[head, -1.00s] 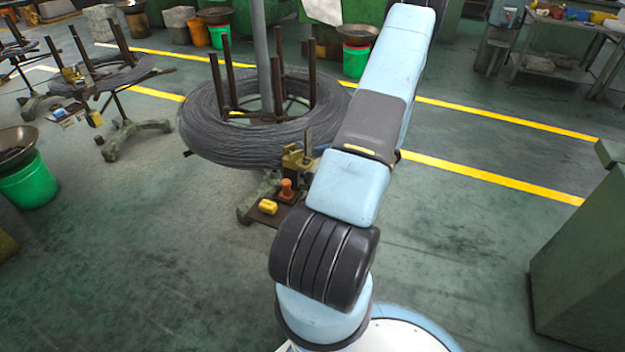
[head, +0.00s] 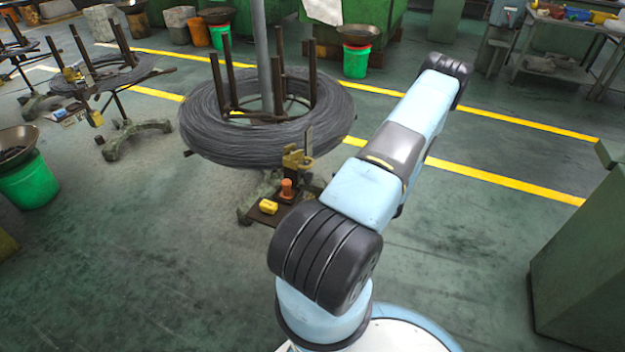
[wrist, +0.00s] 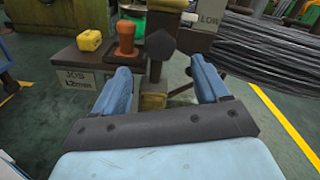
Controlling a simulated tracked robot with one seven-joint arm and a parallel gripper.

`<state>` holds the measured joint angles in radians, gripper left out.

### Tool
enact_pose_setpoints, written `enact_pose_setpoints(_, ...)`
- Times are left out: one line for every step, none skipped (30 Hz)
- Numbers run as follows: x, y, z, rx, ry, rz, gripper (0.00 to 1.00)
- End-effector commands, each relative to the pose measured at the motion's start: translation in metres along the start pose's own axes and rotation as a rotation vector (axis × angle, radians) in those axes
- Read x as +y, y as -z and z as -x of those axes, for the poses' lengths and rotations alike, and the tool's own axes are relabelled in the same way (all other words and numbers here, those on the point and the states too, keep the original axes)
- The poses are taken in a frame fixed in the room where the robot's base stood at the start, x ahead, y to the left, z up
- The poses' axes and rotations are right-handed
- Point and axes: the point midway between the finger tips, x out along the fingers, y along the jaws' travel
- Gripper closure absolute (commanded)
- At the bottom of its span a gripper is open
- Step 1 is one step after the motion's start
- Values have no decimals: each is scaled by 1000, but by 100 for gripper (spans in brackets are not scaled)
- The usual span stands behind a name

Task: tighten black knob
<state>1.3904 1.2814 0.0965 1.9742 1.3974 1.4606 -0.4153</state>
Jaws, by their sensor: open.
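In the wrist view, a dark, roughly five-sided black knob (wrist: 161,46) stands on a brass-coloured post, just beyond the gap between my fingertips. My gripper (wrist: 160,66) is open, with one blue finger on each side of the post below the knob, and nothing is gripped. Whether a finger touches the post cannot be told. An orange knob (wrist: 126,38) stands just left of the black one. In the head view the brass fitting (head: 295,158) sits at the front of the wire coil stand; the black knob cannot be made out there. My gripper is not visible in the head view.
A yellow block (wrist: 89,40) lies left of the orange knob. The wire coil (head: 235,155) rises behind the fitting. A green bucket (head: 30,183) is far left, and a green cabinet (head: 585,260) is at right.

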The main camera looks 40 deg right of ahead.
Motion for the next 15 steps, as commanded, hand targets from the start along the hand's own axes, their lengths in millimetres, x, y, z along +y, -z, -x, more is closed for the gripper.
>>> enact_pose_setpoints(1,0,-9,-1,-2,-1,26)
enact_pose_setpoints(1,0,-15,-1,-3,0,26)
enact_pose_setpoints(0,0,-22,-1,-3,0,26)
enact_pose_setpoints(0,0,-27,-1,-2,0,26)
enact_pose_setpoints(1,0,-32,-1,-3,0,26)
enact_pose_setpoints(1,0,-40,-1,-3,-1,26)
enact_pose_setpoints(1,0,-45,-1,-2,-1,26)
enact_pose_setpoints(0,0,-50,-1,-3,-1,26)
enact_pose_setpoints(0,0,-56,-1,-3,-1,26)
enact_pose_setpoints(0,0,-61,-1,-2,-1,26)
enact_pose_setpoints(0,0,-65,0,-2,-1,26)
enact_pose_setpoints(1,0,-70,0,-3,-1,26)
enact_pose_setpoints(1,0,-74,0,-3,-1,26)
enact_pose_setpoints(0,0,-77,0,-3,0,26)
enact_pose_setpoints(0,0,-80,0,-1,0,26)
